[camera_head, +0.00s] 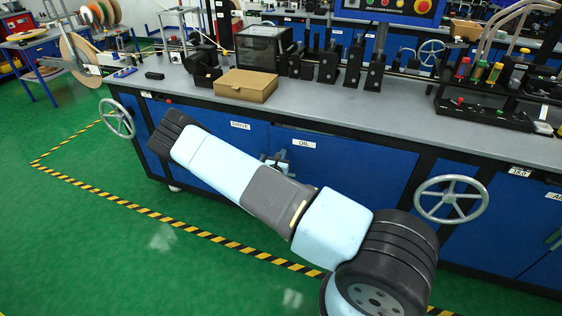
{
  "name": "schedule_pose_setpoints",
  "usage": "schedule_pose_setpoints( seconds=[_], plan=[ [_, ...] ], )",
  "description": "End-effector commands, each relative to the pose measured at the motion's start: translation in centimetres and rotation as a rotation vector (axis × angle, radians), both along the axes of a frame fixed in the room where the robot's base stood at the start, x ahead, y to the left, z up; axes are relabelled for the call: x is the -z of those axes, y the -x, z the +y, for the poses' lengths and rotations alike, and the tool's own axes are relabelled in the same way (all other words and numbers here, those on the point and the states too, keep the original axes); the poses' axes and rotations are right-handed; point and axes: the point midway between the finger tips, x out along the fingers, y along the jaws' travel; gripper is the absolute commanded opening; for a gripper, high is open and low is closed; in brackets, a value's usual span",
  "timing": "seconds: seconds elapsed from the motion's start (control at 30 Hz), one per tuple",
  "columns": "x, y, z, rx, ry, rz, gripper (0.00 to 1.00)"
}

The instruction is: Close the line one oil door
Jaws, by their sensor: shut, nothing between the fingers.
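The oil door (350,160) is a blue panel with a white OIL label in the front of the grey-topped bench. It looks close to flush with the bench front, but I cannot tell whether a small gap stays open. My arm crosses in front and hides its lower left part. A small dark and silver mechanism, which looks like my gripper (276,162), shows just above my arm at the door's left edge, below the label. It appears shut and empty. Its fingertips are mostly hidden, and I cannot tell whether it touches the door.
The blue drive door (235,138) is left of the oil door. Handwheels stick out at the left (117,118) and right (451,199) of the bench front. A cardboard box (244,86) sits on the benchtop. Green floor with a yellow-black striped line (150,213) is clear at left.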

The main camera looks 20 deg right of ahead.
Motion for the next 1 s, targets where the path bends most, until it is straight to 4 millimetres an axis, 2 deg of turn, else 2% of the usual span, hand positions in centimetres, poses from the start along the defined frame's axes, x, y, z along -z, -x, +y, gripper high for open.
schedule_pose_setpoints(
  seconds=[0.13, 0.57, 0.8, 1.0],
  plan=[
    [0.0, -0.7, -0.5, 0.001, 0.000, 0.000, 0.00],
    [0.0, -1.1, -0.8, 0.008, -0.001, -0.001, 0.00],
    [0.0, -4.2, -2.7, 0.075, -0.001, -0.004, 0.00],
    [-0.1, -5.5, -3.7, 0.101, 0.000, -0.002, 0.00]
  ],
)
